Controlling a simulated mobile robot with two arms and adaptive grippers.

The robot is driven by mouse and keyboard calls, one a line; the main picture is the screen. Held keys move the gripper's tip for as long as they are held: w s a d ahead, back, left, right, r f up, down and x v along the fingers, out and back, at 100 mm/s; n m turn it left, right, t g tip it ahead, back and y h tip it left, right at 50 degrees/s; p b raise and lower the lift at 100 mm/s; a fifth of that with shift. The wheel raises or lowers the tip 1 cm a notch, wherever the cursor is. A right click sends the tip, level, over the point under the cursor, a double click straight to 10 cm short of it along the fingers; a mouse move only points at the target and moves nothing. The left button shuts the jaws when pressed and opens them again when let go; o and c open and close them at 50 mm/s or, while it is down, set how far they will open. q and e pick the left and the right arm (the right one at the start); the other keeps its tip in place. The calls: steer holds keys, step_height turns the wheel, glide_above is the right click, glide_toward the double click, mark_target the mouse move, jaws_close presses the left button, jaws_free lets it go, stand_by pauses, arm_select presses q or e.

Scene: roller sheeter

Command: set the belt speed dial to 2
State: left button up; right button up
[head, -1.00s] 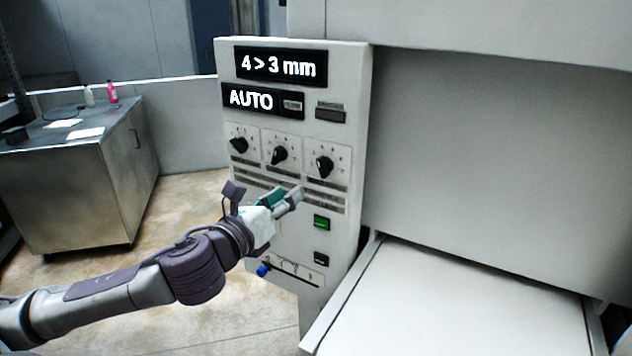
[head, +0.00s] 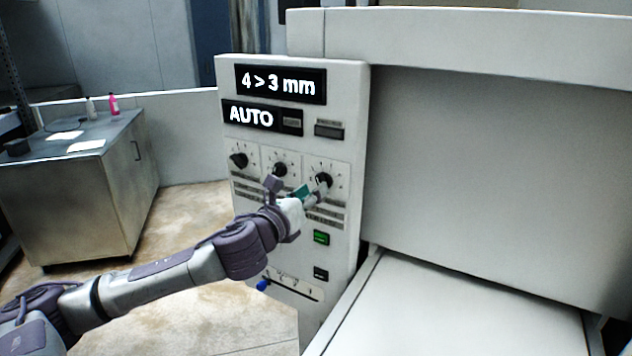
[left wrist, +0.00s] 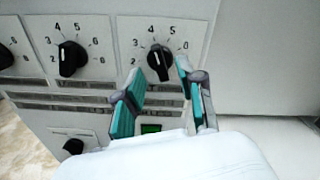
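Three black dials with number scales sit in a row on the pale control panel (head: 346,125): a left dial (head: 238,160), a middle dial (head: 280,169) and a right dial (head: 323,180). Their name labels are too small to read. In the left wrist view the right dial (left wrist: 159,62) has its white mark up, near 4 to 5. My right gripper is out of view.
Displays above the dials read "4 > 3 mm" (head: 281,84) and "AUTO" (head: 252,116). A green button (head: 321,238) and a dark switch (head: 321,274) are below. A blue knob (head: 262,285) is at lower left. The white machine bed (head: 450,310) lies right.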

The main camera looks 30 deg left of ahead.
mark_target(321, 176)
arm_select(q)
steer(key=shift+w+a+p, duration=0.1)
steer(key=shift+w+p, duration=0.25)
steer(key=shift+w, duration=1)
jaws_close()
